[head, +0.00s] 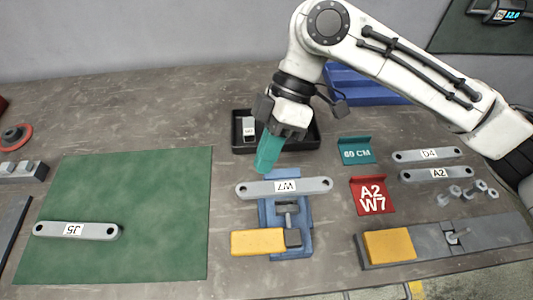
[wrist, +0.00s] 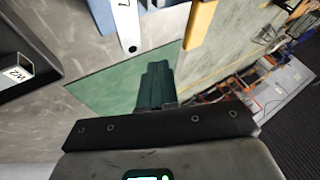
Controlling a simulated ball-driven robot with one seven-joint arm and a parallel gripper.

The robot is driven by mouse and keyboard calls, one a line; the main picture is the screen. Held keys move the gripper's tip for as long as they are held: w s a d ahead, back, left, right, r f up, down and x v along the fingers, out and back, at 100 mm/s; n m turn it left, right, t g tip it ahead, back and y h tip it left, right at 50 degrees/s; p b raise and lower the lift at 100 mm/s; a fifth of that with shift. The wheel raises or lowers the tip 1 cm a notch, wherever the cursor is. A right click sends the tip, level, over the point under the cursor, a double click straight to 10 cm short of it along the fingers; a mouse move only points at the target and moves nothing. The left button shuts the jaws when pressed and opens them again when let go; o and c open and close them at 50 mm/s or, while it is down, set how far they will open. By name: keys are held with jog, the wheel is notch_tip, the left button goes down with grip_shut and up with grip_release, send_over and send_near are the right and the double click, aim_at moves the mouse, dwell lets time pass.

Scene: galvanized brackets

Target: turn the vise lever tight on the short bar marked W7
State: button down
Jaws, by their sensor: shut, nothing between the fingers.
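The short bar marked W7 (head: 284,187) lies across the top of the blue vise (head: 302,213), its label upside down in the head view. Part of the bar (wrist: 127,30) also shows in the wrist view. A yellow bar (head: 257,241) with a dark block at its right end sits at the vise's near side and points left; it looks like the lever. It shows in the wrist view (wrist: 200,22) too. My gripper (head: 264,168) has teal fingers, shut and empty, apart from the lever, above and behind the bar's left half.
A black tray (head: 238,141) with a small labelled part stands behind my gripper. A green mat (head: 150,190) holds bar J5 (head: 76,230). On the right are a red A2/W7 sign (head: 372,195), a teal sign (head: 357,151), bars D4 and A2, bolts, and a grey fixture (head: 490,236).

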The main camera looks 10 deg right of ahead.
aim_at(266, 241)
jog(key=s+a+f+p, duration=0.1)
jog(key=s+a+f, duration=0.1)
jog(key=s+f, duration=0.3)
jog(key=shift+s+a+f, duration=0.25)
jog(key=shift+s+a, duration=0.15)
jog(key=shift+s, duration=0.7)
jog(key=shift+s+a+n, duration=0.1)
jog(key=shift+a+n, duration=0.05)
jog(key=shift+n, duration=0.15)
